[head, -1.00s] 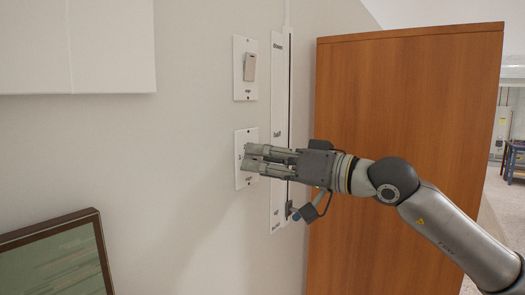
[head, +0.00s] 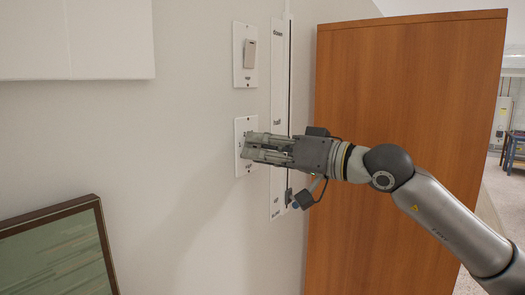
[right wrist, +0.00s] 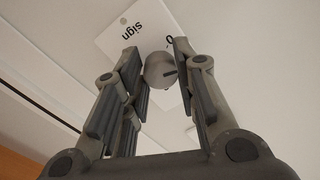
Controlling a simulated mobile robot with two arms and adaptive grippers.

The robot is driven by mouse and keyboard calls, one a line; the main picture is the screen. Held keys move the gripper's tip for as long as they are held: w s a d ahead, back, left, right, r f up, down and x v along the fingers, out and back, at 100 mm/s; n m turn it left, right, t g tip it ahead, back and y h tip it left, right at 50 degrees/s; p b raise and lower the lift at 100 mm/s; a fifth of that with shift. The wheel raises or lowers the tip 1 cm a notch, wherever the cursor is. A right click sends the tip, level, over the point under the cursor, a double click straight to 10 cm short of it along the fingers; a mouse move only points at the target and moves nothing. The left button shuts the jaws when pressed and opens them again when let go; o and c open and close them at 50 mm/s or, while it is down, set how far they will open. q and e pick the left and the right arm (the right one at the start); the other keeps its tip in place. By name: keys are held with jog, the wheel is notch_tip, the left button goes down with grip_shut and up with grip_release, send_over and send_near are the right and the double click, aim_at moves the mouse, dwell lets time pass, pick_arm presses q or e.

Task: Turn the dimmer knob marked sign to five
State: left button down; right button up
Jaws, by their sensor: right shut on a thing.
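The dimmer plate (head: 245,122) is white and fixed to the wall, partly covered by my right gripper (head: 245,146) in the head view. In the right wrist view the plate (right wrist: 118,45) reads "sign". Its round grey knob (right wrist: 159,69) has a dark mark near its right edge. The fingers of my right gripper (right wrist: 156,62) stand on both sides of the knob and are shut on it. The knob is hidden behind the fingers in the head view, and the number it points to cannot be read. My left gripper is not in view.
A white switch plate (head: 245,40) with a rocker sits above the dimmer. A tall labelled slider strip (head: 278,95) runs just right of it. A brown wooden panel (head: 405,110) stands to the right. A framed picture (head: 60,250) is at lower left.

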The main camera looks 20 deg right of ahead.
jog(key=n+b, duration=0.8)
jog(key=n, duration=0.8)
jog(key=n+h+b, duration=0.1)
jog(key=n+b, duration=0.8)
jog(key=n, duration=0.6)
jog(key=shift+r+n+t, duration=0.1)
jog(key=shift+n+t, duration=0.2)
jog(key=shift+n, duration=0.1)
dwell(0.5)
dwell(0.3)
jog(key=o, duration=1)
jog(key=shift+o, duration=0.2)
